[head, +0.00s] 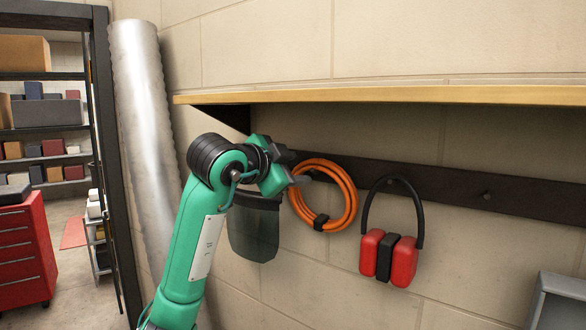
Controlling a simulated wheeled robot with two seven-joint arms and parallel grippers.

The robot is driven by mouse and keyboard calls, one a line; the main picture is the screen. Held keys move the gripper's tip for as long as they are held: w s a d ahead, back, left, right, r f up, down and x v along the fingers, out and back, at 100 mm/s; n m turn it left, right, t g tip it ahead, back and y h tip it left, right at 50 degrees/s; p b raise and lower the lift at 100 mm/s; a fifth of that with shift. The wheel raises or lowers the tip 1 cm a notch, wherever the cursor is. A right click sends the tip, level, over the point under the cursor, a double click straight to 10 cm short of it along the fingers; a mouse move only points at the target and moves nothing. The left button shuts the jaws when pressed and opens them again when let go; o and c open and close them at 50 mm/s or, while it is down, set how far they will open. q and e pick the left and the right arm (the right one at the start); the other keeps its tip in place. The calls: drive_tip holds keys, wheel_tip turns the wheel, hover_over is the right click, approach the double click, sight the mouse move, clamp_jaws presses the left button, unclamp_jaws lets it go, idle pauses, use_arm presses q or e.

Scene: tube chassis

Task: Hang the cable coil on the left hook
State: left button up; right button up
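The orange cable coil (351,206) hangs upright in front of the dark wall rail (446,187), with a black strap (320,222) at its bottom. My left gripper (301,180) is at the coil's upper left edge, its fingertips partly overlapping the coil. I cannot tell whether the fingers grip the cable or whether the coil rests on a hook, since the gripper covers that part. A bare hook (486,195) shows at the right of the rail. My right gripper is not in view.
Red and black ear muffs (403,262) hang right of the coil. A dark translucent visor-like item (254,235) hangs left of it, partly behind my arm. A wooden shelf (400,95) runs above the rail. A grey box-like thing (560,285) is at lower right.

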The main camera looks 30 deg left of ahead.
use_arm(q)
drive_tip(key=shift+f, duration=0.1)
drive_tip(key=shift+s+b, duration=0.25)
drive_tip(key=shift+b, duration=0.05)
drive_tip(key=b+v, duration=0.5)
drive_tip(key=v, duration=0.8)
drive_tip(key=shift+s+r+b, duration=0.15)
drive_tip(key=shift+r+b, duration=0.05)
drive_tip(key=shift+b, duration=0.15)
